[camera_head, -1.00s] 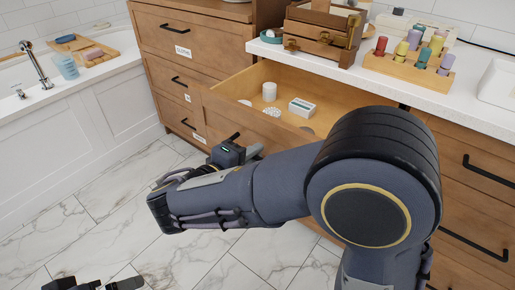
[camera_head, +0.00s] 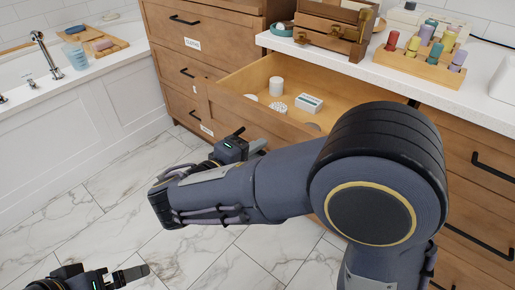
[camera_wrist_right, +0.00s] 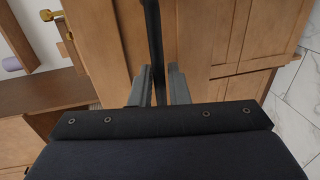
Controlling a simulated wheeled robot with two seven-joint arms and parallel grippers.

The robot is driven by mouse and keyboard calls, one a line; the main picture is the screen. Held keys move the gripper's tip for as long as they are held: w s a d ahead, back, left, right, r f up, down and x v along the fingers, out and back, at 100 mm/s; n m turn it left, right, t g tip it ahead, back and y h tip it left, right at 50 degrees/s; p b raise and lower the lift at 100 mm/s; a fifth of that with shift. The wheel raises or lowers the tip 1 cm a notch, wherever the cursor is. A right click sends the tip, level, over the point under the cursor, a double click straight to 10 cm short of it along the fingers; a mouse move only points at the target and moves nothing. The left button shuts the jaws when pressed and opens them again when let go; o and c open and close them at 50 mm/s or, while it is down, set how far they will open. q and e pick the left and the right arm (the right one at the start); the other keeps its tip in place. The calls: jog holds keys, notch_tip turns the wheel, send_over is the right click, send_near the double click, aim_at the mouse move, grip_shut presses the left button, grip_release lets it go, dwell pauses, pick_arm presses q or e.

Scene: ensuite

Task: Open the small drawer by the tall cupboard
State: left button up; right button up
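The small drawer (camera_head: 270,115) next to the tall cupboard (camera_head: 195,45) stands pulled out, with its inside in view. It holds a white cup (camera_head: 276,84), a small box (camera_head: 308,103) and other small white items. My right gripper (camera_head: 256,147) is at the drawer's front, partly hidden by my right arm. In the right wrist view, the fingers of my right gripper (camera_wrist_right: 160,88) lie on either side of the black bar handle (camera_wrist_right: 153,45) and look closed on it. My left gripper (camera_head: 135,273) is low at the left, only partly in frame, over the floor and away from the drawer.
The counter (camera_head: 345,70) above the drawer carries a wooden box (camera_head: 325,35) and a rack of coloured bottles (camera_head: 425,65). A bathtub (camera_head: 75,100) stands at the left. The marble floor (camera_head: 110,220) between is clear.

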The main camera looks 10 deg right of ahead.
jog(key=p+v, duration=0.1)
jog(key=v, duration=0.6)
jog(key=shift+p, duration=0.35)
jog(key=shift+a, duration=0.1)
